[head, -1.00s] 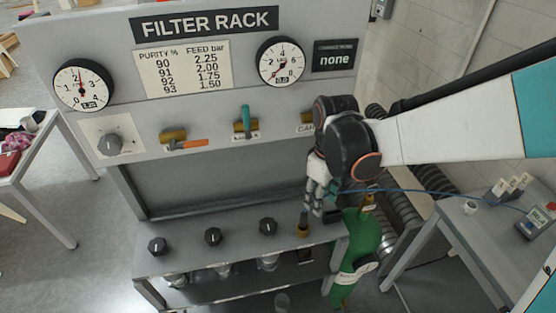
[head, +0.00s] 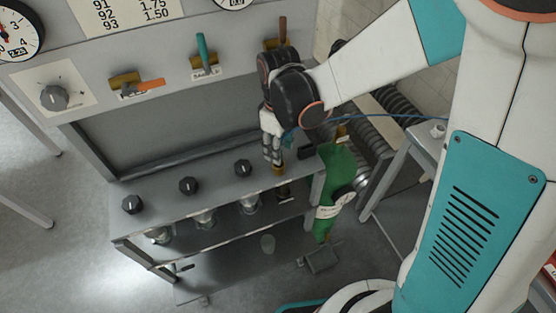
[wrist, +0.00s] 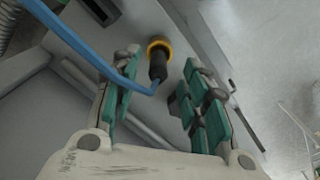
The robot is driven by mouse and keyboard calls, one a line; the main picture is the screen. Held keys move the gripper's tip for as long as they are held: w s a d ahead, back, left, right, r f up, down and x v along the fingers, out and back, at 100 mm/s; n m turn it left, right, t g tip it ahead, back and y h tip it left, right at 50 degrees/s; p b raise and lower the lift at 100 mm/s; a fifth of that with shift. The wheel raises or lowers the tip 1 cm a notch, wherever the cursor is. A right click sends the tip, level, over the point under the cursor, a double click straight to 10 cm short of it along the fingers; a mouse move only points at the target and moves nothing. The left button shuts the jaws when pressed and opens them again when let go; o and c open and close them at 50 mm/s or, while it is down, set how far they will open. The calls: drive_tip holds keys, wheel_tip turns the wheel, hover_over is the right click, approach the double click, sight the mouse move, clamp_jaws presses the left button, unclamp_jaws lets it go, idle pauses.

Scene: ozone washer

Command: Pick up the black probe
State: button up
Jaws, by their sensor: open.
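The black probe (wrist: 157,66) stands in a brass-yellow ring (wrist: 158,45) on the grey rack shelf in the wrist view. A blue cable (wrist: 75,40) runs to its near end and passes in front of the left finger. My gripper (wrist: 157,75) is open, with one teal-padded finger on each side of the probe and visible gaps between. In the head view my gripper (head: 273,152) is just above the brass ring (head: 278,170) at the right end of the shelf. There the probe is mostly hidden by the fingers.
Several black knobs (head: 188,186) line the shelf (head: 150,188) left of my gripper. A green cylinder (head: 337,175) stands just right of the shelf end. A panel with valve levers (head: 204,55) rises behind. A side table (head: 415,155) is at right.

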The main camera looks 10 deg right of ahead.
wheel_tip(320, 180, down, 4)
drive_tip(key=shift+w+b, duration=0.15)
drive_tip(key=shift+b, duration=0.8)
drive_tip(key=shift+r, duration=0.1)
drive_tip(key=shift+c, duration=0.2)
clamp_jaws()
drive_tip(key=shift+r, duration=0.2)
